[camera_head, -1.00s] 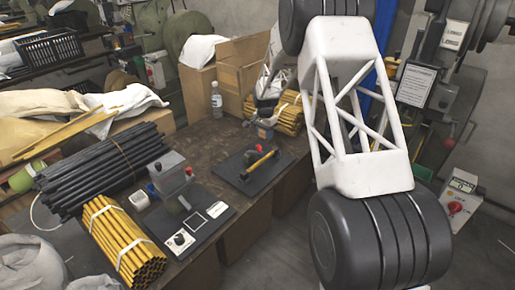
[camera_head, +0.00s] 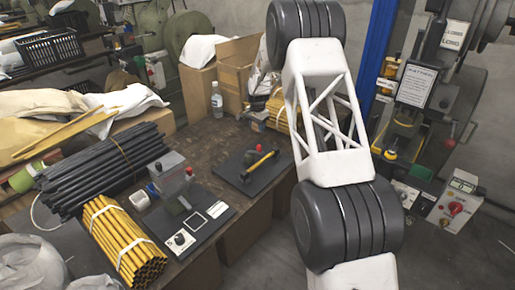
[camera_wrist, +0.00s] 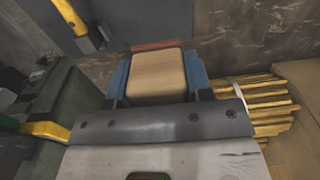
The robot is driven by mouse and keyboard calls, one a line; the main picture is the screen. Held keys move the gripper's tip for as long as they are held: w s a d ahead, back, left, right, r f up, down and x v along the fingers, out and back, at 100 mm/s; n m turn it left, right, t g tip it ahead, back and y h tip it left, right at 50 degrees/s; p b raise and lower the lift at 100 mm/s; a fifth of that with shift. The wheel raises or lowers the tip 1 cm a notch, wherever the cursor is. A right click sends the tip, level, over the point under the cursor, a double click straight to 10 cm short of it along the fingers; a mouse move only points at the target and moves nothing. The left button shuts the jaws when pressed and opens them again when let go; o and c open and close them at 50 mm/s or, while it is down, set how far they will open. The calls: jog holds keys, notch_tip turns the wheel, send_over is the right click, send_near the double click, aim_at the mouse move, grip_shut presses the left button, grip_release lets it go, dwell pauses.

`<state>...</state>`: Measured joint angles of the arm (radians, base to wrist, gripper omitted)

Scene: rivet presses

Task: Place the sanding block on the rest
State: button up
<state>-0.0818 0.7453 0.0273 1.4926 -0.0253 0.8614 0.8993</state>
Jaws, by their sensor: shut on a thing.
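My gripper (camera_wrist: 158,78) has two blue fingers shut on the sides of the sanding block (camera_wrist: 158,73), a tan block with a reddish far edge. In the head view the gripper end is small and partly hidden by my arm, by the strapped yellow rods; the block is hard to make out there. A dark plate with a yellow-handled tool (camera_head: 260,165) lies on the bench, nearer the head camera.
Yellow rods (camera_wrist: 260,105) lie right of the gripper in the wrist view, beside cardboard (camera_wrist: 298,120). A water bottle (camera_head: 217,100) stands at the back. Black rods (camera_head: 105,165) and another yellow bundle (camera_head: 125,240) lie at left. The bench top (camera_head: 215,145) has clear room in the middle.

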dwell(0.3)
send_near(258, 142)
jog(key=shift+s+a+f, duration=0.2)
jog(key=shift+s+f, duration=1.5)
jog(key=shift+s, duration=0.1)
jog(key=shift+f, duration=0.1)
jog(key=shift+f, duration=1.75)
jog(key=shift+f, duration=0.2)
jog(key=o, duration=1)
jog(key=shift+o, duration=0.2)
jog(key=shift+r, duration=0.2)
